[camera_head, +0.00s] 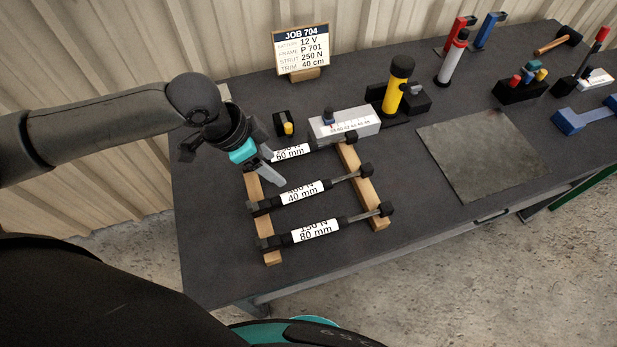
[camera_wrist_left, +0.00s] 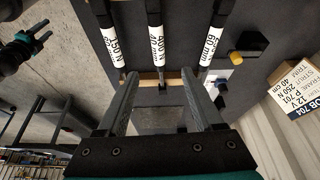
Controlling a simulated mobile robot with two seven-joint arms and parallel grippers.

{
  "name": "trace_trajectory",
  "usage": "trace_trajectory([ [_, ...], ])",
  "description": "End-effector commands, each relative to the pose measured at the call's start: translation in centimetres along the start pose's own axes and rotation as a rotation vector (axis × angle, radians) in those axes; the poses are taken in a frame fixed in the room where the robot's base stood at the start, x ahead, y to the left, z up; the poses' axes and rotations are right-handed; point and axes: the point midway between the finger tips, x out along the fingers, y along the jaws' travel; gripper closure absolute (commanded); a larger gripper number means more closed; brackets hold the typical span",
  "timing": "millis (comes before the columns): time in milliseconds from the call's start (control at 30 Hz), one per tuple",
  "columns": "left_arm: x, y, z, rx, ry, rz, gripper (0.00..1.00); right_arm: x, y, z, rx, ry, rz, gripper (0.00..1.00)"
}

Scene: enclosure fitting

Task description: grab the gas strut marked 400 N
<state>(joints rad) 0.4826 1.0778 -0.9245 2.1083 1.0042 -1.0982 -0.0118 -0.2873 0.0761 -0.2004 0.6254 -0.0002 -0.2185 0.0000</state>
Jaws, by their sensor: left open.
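The gas strut marked 400 N, 40 mm (camera_head: 302,192) is the middle of three on wooden rails, black with a white label. It also shows upright in the left wrist view (camera_wrist_left: 156,42), its lower end between my fingertips in the picture. My left gripper (camera_head: 277,168) is open and empty, above the left ends of the struts; the exact height gap is unclear. It partly covers the far strut, marked 60 mm (camera_head: 292,152), whose force figure is hard to read. The near strut reads 150 N, 80 mm (camera_head: 315,231). What seems my right gripper (camera_wrist_left: 40,35) shows small in the left wrist view.
The wooden rails (camera_head: 367,188) hold the struts at both ends. A job card (camera_head: 301,52) reads strut 250 N. A grey mat (camera_head: 482,155) lies bare to the right.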

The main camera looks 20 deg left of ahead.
Motion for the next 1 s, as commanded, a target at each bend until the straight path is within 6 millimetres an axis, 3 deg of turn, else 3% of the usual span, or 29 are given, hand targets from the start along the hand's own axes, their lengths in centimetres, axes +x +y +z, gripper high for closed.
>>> trace_trajectory([
  [200,3.7,0.4,-0.1,0.002,-0.001,0.011,0.32,0.3,0.1,2.2,0.001,-0.036,0.001,0.5],
  [400,7.7,0.4,-0.1,0.003,0.0,0.009,0.32,0.7,0.1,2.2,0.001,-0.035,0.001,0.5],
  [767,10.4,0.3,-0.1,0.004,0.0,0.006,0.32,0.9,0.2,1.3,0.0,-0.018,0.003,0.5],
  [1000,13.5,0.3,-0.3,0.004,0.0,0.006,0.32,1.2,0.2,1.3,-0.001,-0.018,0.002,0.5],
])
